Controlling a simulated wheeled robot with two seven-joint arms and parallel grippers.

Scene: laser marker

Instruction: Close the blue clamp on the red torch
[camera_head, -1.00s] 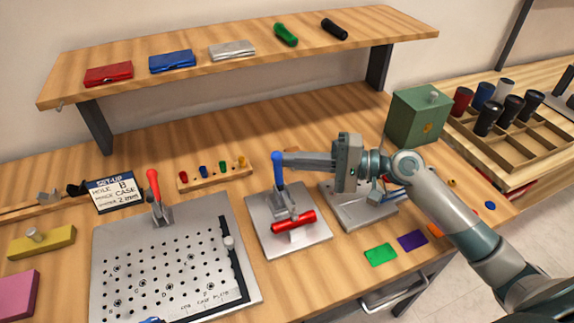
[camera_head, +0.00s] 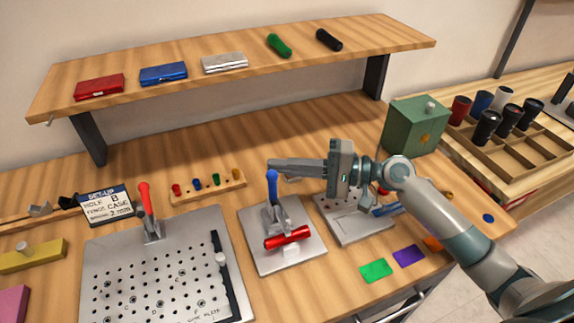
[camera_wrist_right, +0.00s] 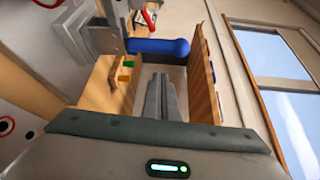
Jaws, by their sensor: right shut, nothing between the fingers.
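The blue clamp's handle (camera_head: 272,187) stands upright on a grey metal plate (camera_head: 302,262). The red torch (camera_head: 288,238) lies in a holder on this plate, in front of the clamp's foot. My right gripper (camera_head: 271,164) is shut and empty, with its fingertips by the top of the blue handle. In the right wrist view the shut fingers (camera_wrist_right: 166,98) point away from me, and the blue handle (camera_wrist_right: 160,46) lies across the picture beyond their tips, not between them. I cannot tell whether they touch. My left gripper is not in view.
A perforated plate (camera_head: 120,250) with a red-handled clamp (camera_head: 146,200) stands to the left. Another grey plate (camera_head: 352,228) lies under my right arm. A green box (camera_head: 412,125) stands behind it. A shelf (camera_head: 230,80) with cases and torches spans the back.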

